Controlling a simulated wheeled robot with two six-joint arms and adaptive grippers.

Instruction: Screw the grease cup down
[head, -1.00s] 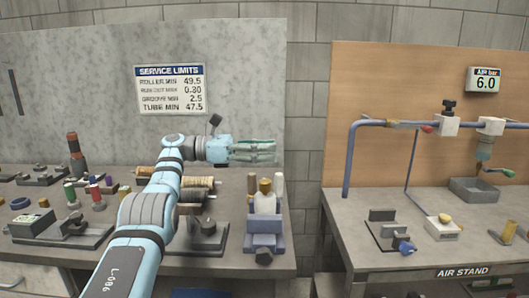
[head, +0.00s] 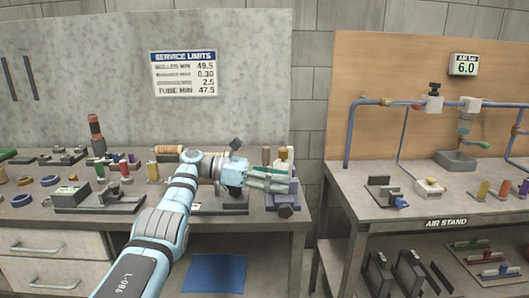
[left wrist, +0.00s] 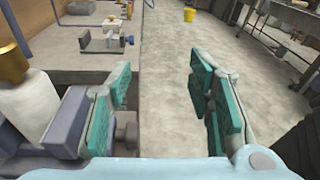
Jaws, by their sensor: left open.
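No part is marked as the grease cup, and I cannot tell which one it is. A white bottle (head: 283,167) with a brass cap (head: 283,153) stands upright in a blue-grey holder (head: 292,196) at the left bench's right end. In the left wrist view the brass cap (left wrist: 12,63) and white bottle (left wrist: 24,104) are at the left edge, outside the left finger. My left gripper (head: 290,179) is open and empty in front of the bottle; in the wrist view (left wrist: 163,85) bare floor shows between its fingers. My right gripper is not in view.
The left bench (head: 25,208) carries spools, rings and small fixtures. A gap separates it from the air stand bench (head: 440,207), which has blue pipes (head: 347,135), a grey tray (head: 456,160) and small blocks. A yellow bucket (left wrist: 190,14) stands on the floor.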

